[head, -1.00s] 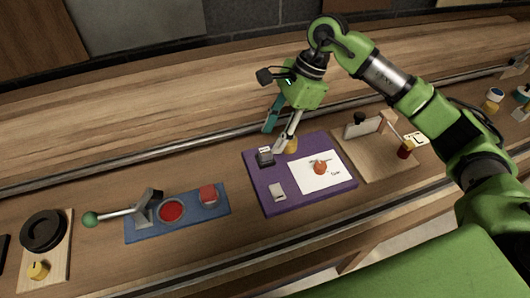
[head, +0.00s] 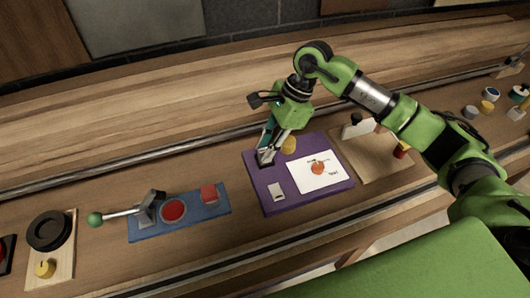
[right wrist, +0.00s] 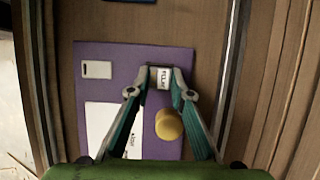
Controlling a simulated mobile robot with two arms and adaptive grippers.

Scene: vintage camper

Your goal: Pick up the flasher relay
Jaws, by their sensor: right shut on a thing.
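The flasher relay, a small dark block with a white printed label (right wrist: 162,78), is at the far left corner of the purple board (head: 262,199). My right gripper (head: 266,157) reaches down to it in the head view and mostly hides it there. In the right wrist view the two fingertips (right wrist: 160,90) are closed on either side of the relay. The relay appears to be still at the board. I cannot tell whether it is lifted off. My left gripper is not in view.
A yellow knob (head: 289,145) stands close beside the right gripper. A white switch (head: 277,190) and a white card with an orange picture (head: 317,173) are on the same board. A blue panel with a lever (head: 178,212) is to the left, a wooden board (head: 370,150) to the right.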

